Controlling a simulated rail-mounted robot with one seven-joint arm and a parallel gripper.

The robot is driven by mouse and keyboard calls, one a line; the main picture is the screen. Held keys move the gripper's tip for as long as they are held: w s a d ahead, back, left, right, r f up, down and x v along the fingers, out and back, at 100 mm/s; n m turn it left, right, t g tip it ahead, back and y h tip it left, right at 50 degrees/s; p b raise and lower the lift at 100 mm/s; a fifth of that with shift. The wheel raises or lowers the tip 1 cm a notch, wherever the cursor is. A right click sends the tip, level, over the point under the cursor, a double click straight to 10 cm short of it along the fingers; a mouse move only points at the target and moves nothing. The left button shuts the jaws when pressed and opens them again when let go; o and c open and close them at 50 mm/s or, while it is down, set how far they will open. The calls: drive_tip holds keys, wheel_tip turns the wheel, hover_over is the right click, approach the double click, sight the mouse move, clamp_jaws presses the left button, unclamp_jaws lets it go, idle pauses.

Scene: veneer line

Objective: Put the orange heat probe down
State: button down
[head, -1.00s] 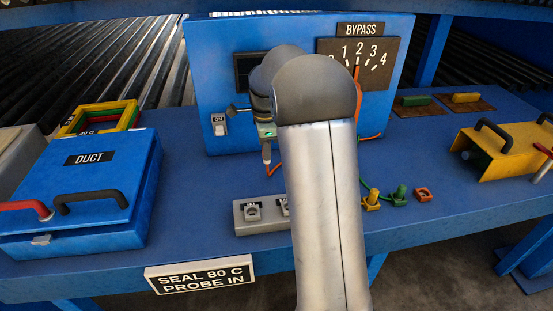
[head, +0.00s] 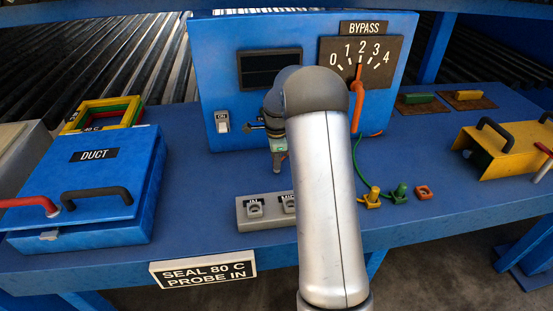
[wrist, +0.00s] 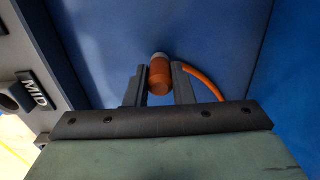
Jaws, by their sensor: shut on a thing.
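My gripper (head: 279,163) hangs over the blue bench in front of the blue control cabinet, partly hidden by my arm in the head view. In the wrist view its two fingers (wrist: 158,88) are shut on the orange heat probe (wrist: 160,77), an orange cylinder with a pale end. An orange cord (wrist: 203,82) curves away to the right of the fingers. The probe itself cannot be made out in the head view. Whether it touches the surface behind it cannot be told.
A grey socket block (head: 246,222) with IN and MID labels lies just in front. A yellow plug (head: 373,197), a green plug (head: 400,191) and an orange ring (head: 424,192) sit to the right. The blue DUCT box (head: 120,220) stands left. The cabinet (head: 225,80) bounds the back.

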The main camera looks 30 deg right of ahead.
drive_tip(key=shift+f, duration=0.25)
drive_tip(key=c, duration=1.3)
unclamp_jaws()
drive_tip(key=shift+r, duration=0.1)
drive_tip(key=shift+o, duration=0.2)
wheel_tip(320, 180, up, 12)
drive_tip(key=f+b, duration=0.1)
drive_tip(key=s+a+r+n, duration=0.4)
drive_tip(key=s+a+n, duration=0.2)
drive_tip(key=s+a, duration=0.15)
drive_tip(key=s+a+f+n, duration=0.1)
drive_tip(key=s+a+n, duration=0.2)
drive_tip(key=s+n, duration=0.2)
drive_tip(key=s+a+f+n, duration=0.2)
drive_tip(key=s+n, duration=0.3)
drive_tip(key=s, duration=0.7)
drive_tip(key=s+a+f+n, duration=0.2)
drive_tip(key=s+a+n, duration=0.3)
drive_tip(key=s, duration=0.4)
drive_tip(key=shift+s+f+n, duration=0.15)
drive_tip(key=shift+s+n, duration=0.05)
drive_tip(key=shift+n, duration=0.1)
